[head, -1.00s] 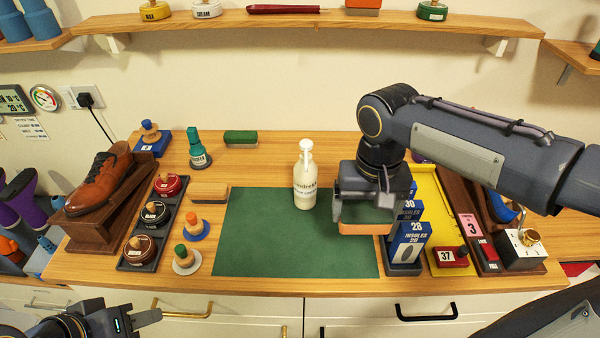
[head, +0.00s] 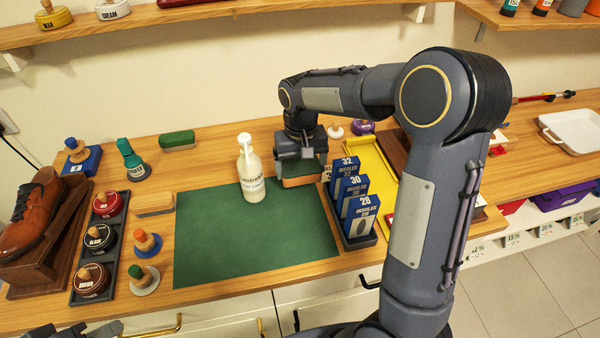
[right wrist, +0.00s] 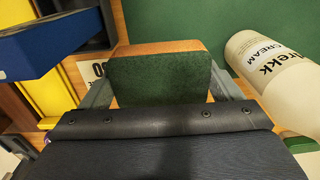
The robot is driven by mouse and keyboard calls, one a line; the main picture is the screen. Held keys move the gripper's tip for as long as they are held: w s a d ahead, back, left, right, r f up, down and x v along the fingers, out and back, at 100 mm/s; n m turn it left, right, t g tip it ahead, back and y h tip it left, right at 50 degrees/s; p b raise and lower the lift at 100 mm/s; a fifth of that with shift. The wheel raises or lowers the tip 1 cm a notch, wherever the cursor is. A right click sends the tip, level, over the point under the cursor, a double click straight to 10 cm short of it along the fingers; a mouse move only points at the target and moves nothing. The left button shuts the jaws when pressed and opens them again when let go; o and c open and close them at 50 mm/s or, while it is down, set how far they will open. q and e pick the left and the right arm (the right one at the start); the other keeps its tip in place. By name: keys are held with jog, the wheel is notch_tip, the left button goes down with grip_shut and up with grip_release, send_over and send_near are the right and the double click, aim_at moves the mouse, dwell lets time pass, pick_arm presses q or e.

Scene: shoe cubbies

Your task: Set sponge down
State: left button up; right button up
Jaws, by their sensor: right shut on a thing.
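The sponge (right wrist: 160,78), a block with a dark green face and a tan-orange body, is between the two fingers of my right gripper (right wrist: 165,88), which is shut on it.
The white cream bottle (head: 250,170) stands upright on the mat. Blue insole boxes (head: 359,218) stand in a dark holder right of the mat, by a yellow tray (head: 376,170). A tan brush (head: 154,204) and polish tins (head: 101,239) lie left. The mat's front is clear.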

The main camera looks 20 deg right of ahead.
aim_at(300, 175)
jog(key=shift+w+d+f, duration=0.1)
jog(key=shift+w+f, duration=0.1)
jog(key=shift+f, duration=0.15)
jog(key=shift+w+f, duration=0.15)
jog(key=shift+f, duration=1.5)
jog(key=shift+f, duration=0.1)
jog(key=shift+f, duration=0.15)
jog(key=o, duration=0.8)
